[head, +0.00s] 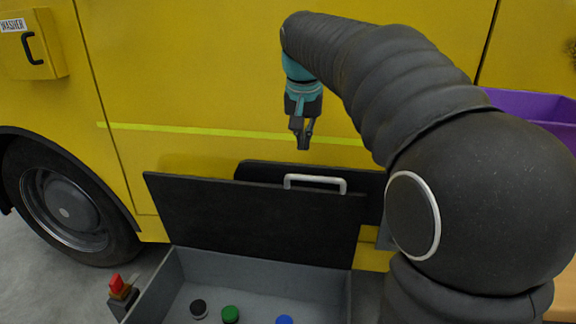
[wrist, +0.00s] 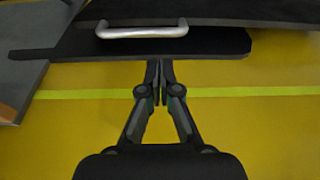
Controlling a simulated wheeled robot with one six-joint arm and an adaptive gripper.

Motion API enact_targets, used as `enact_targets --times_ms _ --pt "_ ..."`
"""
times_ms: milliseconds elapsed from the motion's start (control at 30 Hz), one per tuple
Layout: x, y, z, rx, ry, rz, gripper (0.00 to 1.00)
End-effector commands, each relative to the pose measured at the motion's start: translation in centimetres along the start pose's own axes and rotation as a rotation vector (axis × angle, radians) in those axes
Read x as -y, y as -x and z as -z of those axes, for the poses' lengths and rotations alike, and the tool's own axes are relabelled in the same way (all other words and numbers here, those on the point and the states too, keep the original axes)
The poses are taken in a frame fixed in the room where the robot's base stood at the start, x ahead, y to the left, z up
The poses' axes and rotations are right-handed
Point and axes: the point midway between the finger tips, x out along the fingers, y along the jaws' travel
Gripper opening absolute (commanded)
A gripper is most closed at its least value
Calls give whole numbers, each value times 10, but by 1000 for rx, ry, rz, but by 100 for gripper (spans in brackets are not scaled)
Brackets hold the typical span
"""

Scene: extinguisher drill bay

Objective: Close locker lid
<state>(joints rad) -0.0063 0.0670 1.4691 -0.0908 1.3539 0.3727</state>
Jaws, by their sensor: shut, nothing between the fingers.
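The locker is a grey open box (head: 255,270) low in the head view, with its black lid (head: 255,220) standing raised at the back. A pale handle (head: 315,184) sits at the lid's upper edge. The lid (wrist: 225,14) and handle (wrist: 141,29) also show at the top of the wrist view. My gripper (head: 302,145) points down above and behind the lid's top edge, near the handle. In the wrist view my gripper (wrist: 160,66) is shut and empty, and it appears apart from the handle.
A yellow truck side with a wheel (head: 70,210) fills the background. Black, green (head: 230,314) and blue caps lie inside the locker. A small red-topped object (head: 120,290) stands at its left. A purple bin (head: 535,107) is at the right. A dark panel (head: 250,168) shows behind the lid.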

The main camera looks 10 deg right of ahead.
Motion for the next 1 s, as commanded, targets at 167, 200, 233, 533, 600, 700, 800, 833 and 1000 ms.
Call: enact_targets --times_ms 167,200,233,533,600,700,800,833,1000 --pt "7 -9 19 15 -28 -14 0" --pt "7 -10 20 16 -31 -15 0" --pt "8 -12 21 17 -33 -15 0" --pt "7 -53 20 20 -34 -17 0" --pt "6 -65 19 20 -34 -17 0" --pt "6 -80 19 18 -33 -16 0" --pt "6 -93 19 18 -33 -16 0" --pt "6 -96 19 17 -33 -16 0" --pt "6 -107 19 17 -33 -16 0"
